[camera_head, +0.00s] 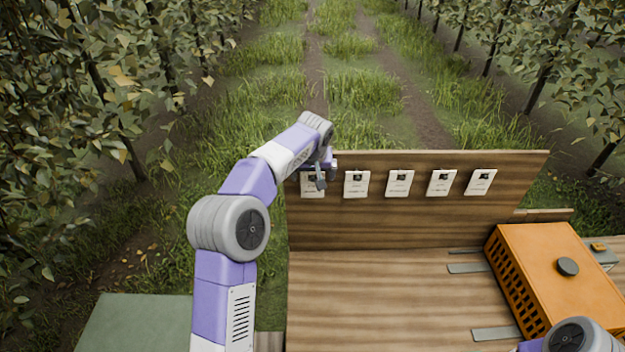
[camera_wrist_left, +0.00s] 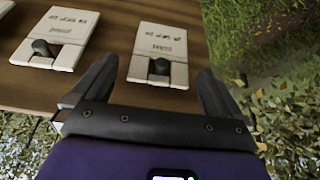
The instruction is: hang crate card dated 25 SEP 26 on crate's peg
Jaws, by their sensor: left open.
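Several white cards hang in a row on the upright wooden board: the leftmost card (camera_head: 312,188), the second card (camera_head: 356,184), the third card (camera_head: 399,183), the fourth card (camera_head: 441,183) and the rightmost card (camera_head: 481,181). Their dates are too small to read. My left gripper (camera_head: 324,178) is open at the leftmost card. In the left wrist view its fingers (camera_wrist_left: 152,88) stand to either side of that card (camera_wrist_left: 161,42) and its dark peg, gripping nothing. The orange crate (camera_head: 530,255) has a dark round knob (camera_head: 567,267), perhaps its peg. My right gripper is hidden.
The wooden board (camera_head: 400,225) rises behind a wooden table (camera_head: 390,300). Metal strips lie on the table by the crate. My right arm enters at the bottom right, in front of the crate. The table's middle is clear.

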